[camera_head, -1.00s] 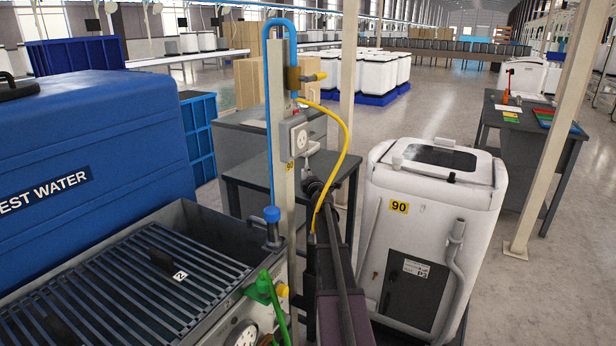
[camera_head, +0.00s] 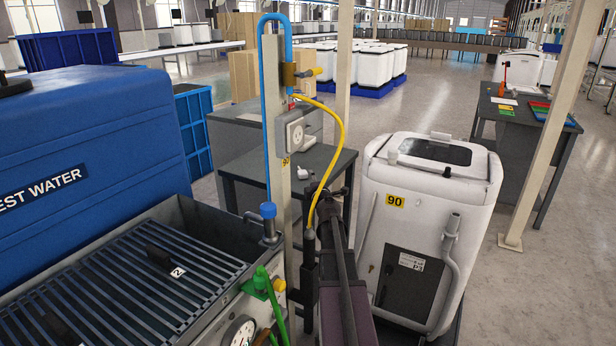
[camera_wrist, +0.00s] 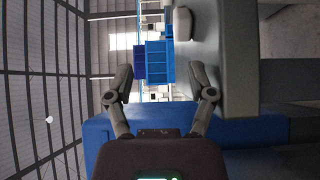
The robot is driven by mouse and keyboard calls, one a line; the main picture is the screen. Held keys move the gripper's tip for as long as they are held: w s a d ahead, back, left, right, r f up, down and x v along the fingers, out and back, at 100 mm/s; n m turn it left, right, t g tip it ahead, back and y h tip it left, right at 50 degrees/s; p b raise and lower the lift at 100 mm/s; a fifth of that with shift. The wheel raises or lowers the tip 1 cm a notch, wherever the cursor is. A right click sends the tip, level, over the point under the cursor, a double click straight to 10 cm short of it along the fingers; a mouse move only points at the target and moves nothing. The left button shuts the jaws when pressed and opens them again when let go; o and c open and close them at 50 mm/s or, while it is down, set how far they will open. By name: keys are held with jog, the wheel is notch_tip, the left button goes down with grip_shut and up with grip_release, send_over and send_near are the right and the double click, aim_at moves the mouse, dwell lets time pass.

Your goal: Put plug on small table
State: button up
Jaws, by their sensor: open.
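The small dark table (camera_head: 250,168) stands behind the post in the head view. A small white piece that looks like the plug (camera_head: 303,172) shows against its top, just right of the post; I cannot tell for sure whether it rests there. My gripper (camera_head: 318,194) is right of and slightly below this piece, partly hidden by my arm. In the wrist view my gripper (camera_wrist: 164,82) has its fingers spread with nothing between them. A white rounded object (camera_wrist: 182,23) lies on a grey surface beyond the fingers.
A socket box (camera_head: 291,134) and yellow hose (camera_head: 342,128) are on the post close to my arm. A white machine (camera_head: 425,220) stands close on the right. A blue tank (camera_head: 85,150) and grated basin (camera_head: 130,270) fill the left. Another white object (camera_head: 308,141) lies behind the socket.

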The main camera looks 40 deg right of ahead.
jog(key=shift+v, duration=1.1)
